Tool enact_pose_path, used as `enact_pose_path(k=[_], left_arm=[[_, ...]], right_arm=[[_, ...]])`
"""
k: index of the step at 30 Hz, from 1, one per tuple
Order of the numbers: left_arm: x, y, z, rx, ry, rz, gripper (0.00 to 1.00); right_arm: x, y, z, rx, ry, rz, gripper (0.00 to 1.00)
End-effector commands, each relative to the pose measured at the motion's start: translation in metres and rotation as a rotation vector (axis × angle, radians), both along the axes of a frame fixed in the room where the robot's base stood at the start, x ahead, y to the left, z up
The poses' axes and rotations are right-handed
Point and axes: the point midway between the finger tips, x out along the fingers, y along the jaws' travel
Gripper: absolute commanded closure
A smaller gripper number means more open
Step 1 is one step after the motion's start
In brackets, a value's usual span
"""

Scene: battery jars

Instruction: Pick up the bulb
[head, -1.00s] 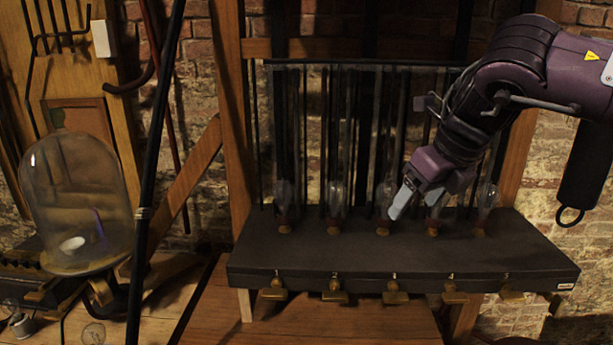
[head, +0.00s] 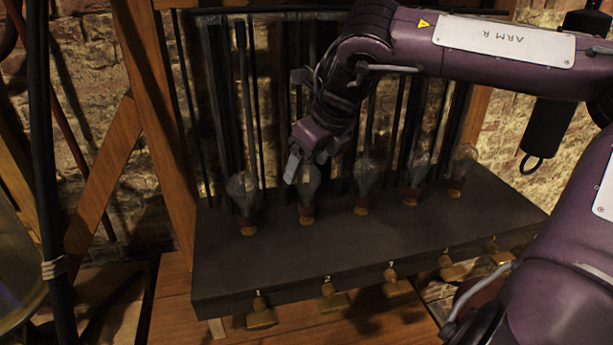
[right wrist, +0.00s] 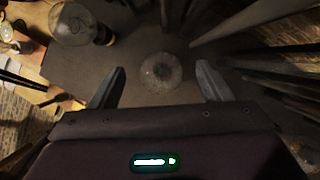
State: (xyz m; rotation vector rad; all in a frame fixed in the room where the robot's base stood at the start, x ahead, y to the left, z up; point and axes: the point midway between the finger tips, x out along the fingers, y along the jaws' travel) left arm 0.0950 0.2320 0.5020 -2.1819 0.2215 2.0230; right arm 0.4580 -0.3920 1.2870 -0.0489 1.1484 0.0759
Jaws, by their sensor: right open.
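Several clear glass bulbs with brown bases stand in a row on a dark shelf (head: 400,235). My right gripper (head: 306,165) is open and empty over the second bulb from the left (head: 307,190), pointing down. In the right wrist view this bulb (right wrist: 162,72) appears from above, between and beyond the two open fingertips (right wrist: 160,85). I cannot tell exactly how far below the fingers it is. The leftmost bulb (head: 243,190) stands apart to the left and also shows in the right wrist view (right wrist: 75,25). My left gripper is not in view.
Dark vertical rods (head: 247,110) rise close behind the bulbs. The neighbouring third bulb (head: 366,180) stands right of the gripper. Brass keys (head: 261,312) stick out along the shelf's front. A wooden post and brace (head: 105,180) stand at left. The shelf top before the bulbs is clear.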

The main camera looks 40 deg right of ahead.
Motion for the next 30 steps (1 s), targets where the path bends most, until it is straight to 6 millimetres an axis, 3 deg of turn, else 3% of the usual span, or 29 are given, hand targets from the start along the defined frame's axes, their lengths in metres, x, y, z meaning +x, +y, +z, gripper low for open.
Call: enact_pose_path(k=[1,6,13,25,30], left_arm=[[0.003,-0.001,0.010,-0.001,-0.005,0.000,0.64],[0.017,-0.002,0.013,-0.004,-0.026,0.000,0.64],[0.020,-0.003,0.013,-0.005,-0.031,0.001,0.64],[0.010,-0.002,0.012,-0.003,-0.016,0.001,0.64],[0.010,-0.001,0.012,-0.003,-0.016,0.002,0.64]], right_arm=[[0.002,0.000,-0.004,0.004,0.005,0.000,0.28],[0.010,0.001,-0.021,0.001,0.002,-0.001,0.28],[0.011,0.001,-0.024,0.000,-0.001,0.000,0.28],[0.011,0.001,-0.023,0.000,-0.001,0.000,0.80],[0.011,0.001,-0.023,0.000,-0.001,0.000,0.80]])
